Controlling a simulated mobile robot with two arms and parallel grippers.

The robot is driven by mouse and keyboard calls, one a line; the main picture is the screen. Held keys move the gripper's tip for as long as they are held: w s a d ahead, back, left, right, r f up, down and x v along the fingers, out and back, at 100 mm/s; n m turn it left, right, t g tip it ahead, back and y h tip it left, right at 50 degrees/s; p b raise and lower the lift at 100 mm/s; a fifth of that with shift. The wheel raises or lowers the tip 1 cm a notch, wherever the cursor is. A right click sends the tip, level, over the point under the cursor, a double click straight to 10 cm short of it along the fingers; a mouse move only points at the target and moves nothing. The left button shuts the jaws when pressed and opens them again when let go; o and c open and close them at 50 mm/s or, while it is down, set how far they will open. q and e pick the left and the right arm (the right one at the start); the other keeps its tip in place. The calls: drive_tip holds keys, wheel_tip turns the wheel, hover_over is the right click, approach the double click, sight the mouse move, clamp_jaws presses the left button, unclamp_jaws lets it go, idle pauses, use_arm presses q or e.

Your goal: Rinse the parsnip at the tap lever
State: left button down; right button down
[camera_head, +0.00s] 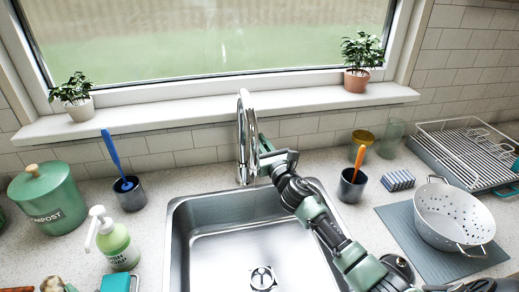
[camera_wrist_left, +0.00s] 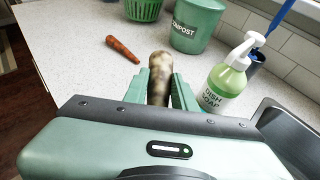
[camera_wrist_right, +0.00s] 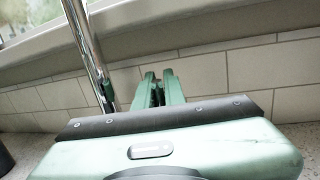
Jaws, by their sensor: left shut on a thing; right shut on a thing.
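The parsnip (camera_wrist_left: 159,75), pale with brown dirt patches, is held upright between the fingers of my left gripper (camera_wrist_left: 158,92), above the counter left of the sink. Its top also shows at the bottom left of the head view (camera_head: 52,285). The chrome tap (camera_head: 243,140) stands behind the sink (camera_head: 250,245). My right gripper (camera_head: 264,152) is at the right side of the tap, its fingers closed around the small lever there. In the right wrist view the fingers (camera_wrist_right: 164,88) are beside the tap column (camera_wrist_right: 88,45); the lever is mostly hidden between them.
A soap bottle (camera_head: 117,243) and a brush cup (camera_head: 129,194) stand left of the sink, near the compost bin (camera_head: 48,200). A carrot (camera_wrist_left: 122,50) lies on the counter. A white colander (camera_head: 455,214) stands at right. The sink basin looks empty; my right arm crosses its right side.

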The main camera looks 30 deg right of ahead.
use_arm(q)
drive_tip(key=shift+f+b, duration=0.3)
drive_tip(key=shift+f, duration=0.45)
use_arm(e)
drive_tip(key=shift+s, duration=0.15)
drive_tip(key=c, duration=1.5)
unclamp_jaws()
drive_tip(key=shift+s, duration=0.1)
